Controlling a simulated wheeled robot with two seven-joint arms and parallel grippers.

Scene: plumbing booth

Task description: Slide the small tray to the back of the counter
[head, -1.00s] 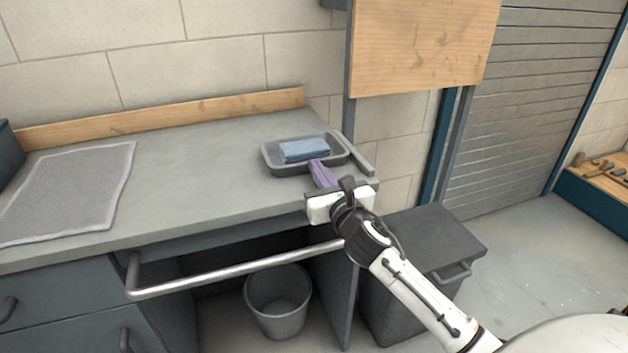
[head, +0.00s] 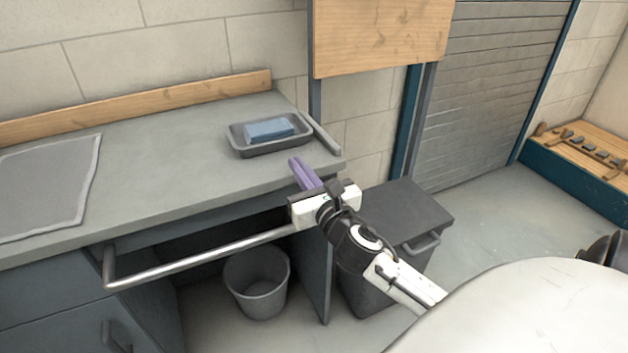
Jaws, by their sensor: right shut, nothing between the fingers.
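The small tray (head: 240,148) is dark grey and shallow, with a folded blue cloth (head: 269,129) lying in it. It sits on the grey counter (head: 190,149) towards its right end, with bare counter between it and the back wall. My right gripper (head: 294,162) reaches over the counter's front right edge. Its purple fingers are together and empty, pointing at the counter just in front of the tray, with a small gap to the tray's front wall. My left gripper is out of view.
A raised strip (head: 324,139) edges the counter's right end. A wooden backboard (head: 150,106) runs along the wall, and a grey mat (head: 45,188) lies at left. A metal rail (head: 200,262) runs in front; a bucket (head: 259,290) and dark bin (head: 400,213) stand below.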

